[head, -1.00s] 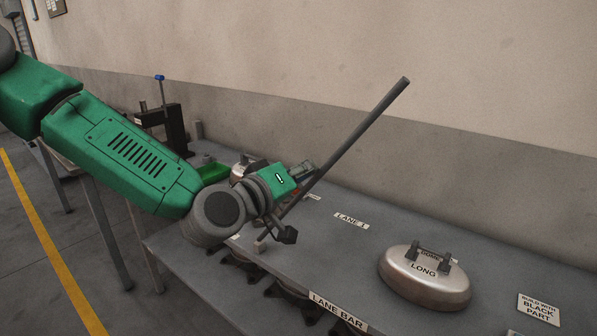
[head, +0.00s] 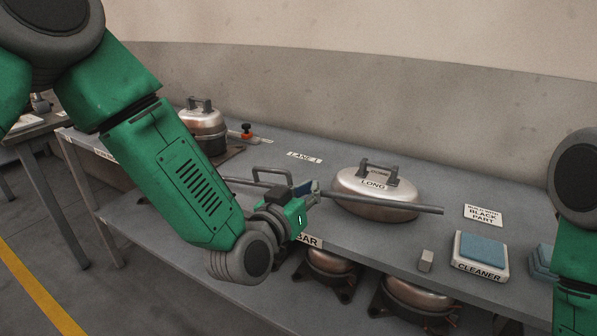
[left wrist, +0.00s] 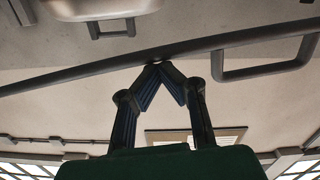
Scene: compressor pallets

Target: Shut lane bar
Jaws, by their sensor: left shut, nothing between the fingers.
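The lane bar (head: 385,203) is a long dark grey rod with a loop handle (head: 272,170). In the head view it lies near level, crossing in front of the steel compressor marked LONG (head: 352,205). Its free end is at the right, above a small grey block (head: 425,261) in the picture; I cannot tell the gap between them. My left gripper (head: 313,188) is at the bar, right of the handle. In the left wrist view the bar (left wrist: 90,70) crosses just beyond the shut fingertips (left wrist: 158,66), touching or nearly so. The fingers hold nothing. My right gripper is out of view.
A blue cleaner pad (head: 481,248) and a BLACK PART sign (head: 483,215) are on the right of the bench. Another steel compressor (head: 203,130) stands at the back left. More units (head: 335,268) sit on the lower shelf. The bench around the LANE 1 label (head: 304,158) is clear.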

